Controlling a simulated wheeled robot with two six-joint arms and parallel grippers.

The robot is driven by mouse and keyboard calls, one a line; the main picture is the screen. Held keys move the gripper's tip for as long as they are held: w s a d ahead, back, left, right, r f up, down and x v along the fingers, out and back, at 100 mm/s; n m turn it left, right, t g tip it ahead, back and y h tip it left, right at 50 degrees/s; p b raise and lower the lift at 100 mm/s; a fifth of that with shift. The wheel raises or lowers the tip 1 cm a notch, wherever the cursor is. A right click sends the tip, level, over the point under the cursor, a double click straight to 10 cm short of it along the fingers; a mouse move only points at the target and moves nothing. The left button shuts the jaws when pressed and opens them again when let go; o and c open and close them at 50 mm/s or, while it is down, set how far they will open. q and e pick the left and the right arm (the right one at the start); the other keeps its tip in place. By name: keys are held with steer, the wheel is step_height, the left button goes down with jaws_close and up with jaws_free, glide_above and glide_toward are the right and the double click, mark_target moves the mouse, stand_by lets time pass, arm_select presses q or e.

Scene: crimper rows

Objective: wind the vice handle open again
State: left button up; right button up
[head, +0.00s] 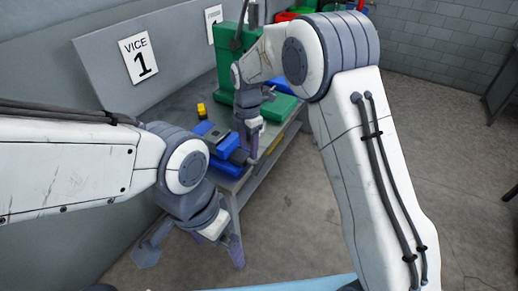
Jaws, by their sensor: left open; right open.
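A blue vice (226,162) sits on the near end of the grey bench, under the sign reading VICE 1. My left arm hides part of its near left side. I cannot make out its handle clearly. My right gripper (254,148) points down close beside the vice's right side, with its jaws open. I cannot tell whether it touches the vice. My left gripper (194,252) hangs lower and nearer, off the bench's near end, with its fingers spread wide and nothing between them.
A small yellow-topped object (201,110) stands behind the vice. A green machine (227,68) stands further along the bench (231,186), with red and green items beyond. A wall panel with the VICE 1 sign (138,57) borders the left. The floor (290,215) on the right is clear.

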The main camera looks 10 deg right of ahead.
mark_target(259, 164)
steer(key=w+d+f+n+p, duration=0.2)
steer(key=w+d+f+n, duration=0.25)
steer(key=w, duration=0.25)
steer(key=f+p, duration=0.1)
steer(key=f, duration=0.2)
steer(key=f+p, duration=0.1)
steer(key=f, duration=0.2)
steer(key=f+p, duration=0.1)
steer(key=f, duration=0.1)
steer(key=shift+s+a+f+p, duration=0.3)
steer(key=shift+a+f+p, duration=0.05)
steer(key=shift+f+p, duration=0.05)
arm_select(q)
step_height(259, 164, up, 7)
arm_select(e)
steer(key=shift+f, duration=0.35)
jaws_close()
